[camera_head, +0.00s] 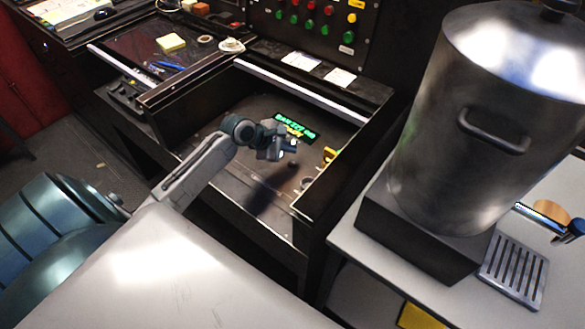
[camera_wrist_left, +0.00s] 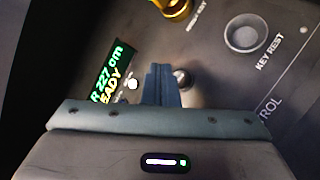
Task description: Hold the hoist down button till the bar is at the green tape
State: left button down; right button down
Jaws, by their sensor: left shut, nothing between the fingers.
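My left gripper (camera_head: 283,152) is over the black control panel (camera_head: 240,185), its fingers shut and empty. In the left wrist view its closed fingers (camera_wrist_left: 163,84) point at the panel. A round metallic button (camera_wrist_left: 182,77) shows just right of the fingertips, partly hidden by them; I cannot tell if they touch. A small white round button or lamp (camera_wrist_left: 132,84) is left of the fingers. The lit display (camera_wrist_left: 110,72) reads 227 cm in green and, in part, "EADY" in yellow. It also shows in the head view (camera_head: 296,127). I see neither the bar nor the green tape.
A round cup marked KEY REST (camera_wrist_left: 245,37) and a brass-yellow knob (camera_wrist_left: 177,8) stand on the panel. A raised rim (camera_head: 325,185) borders it. A large steel pot (camera_head: 450,130) stands at right. Coloured buttons (camera_head: 310,15) are on a box behind.

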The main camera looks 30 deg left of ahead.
aim_at(292, 163)
pick_arm(q)
jog(key=shift+f, duration=1.45)
pick_arm(e)
jog(key=shift+s+a+f, duration=0.2)
jog(key=shift+a+f, duration=0.05)
jog(key=shift+f, duration=0.1)
jog(key=shift+w, duration=0.25)
jog(key=shift+d, duration=0.25)
jog(key=shift+s+a, duration=0.1)
jog(key=shift+s, duration=0.05)
pick_arm(q)
jog(key=shift+p, duration=0.3)
pick_arm(e)
jog(key=shift+r, duration=0.15)
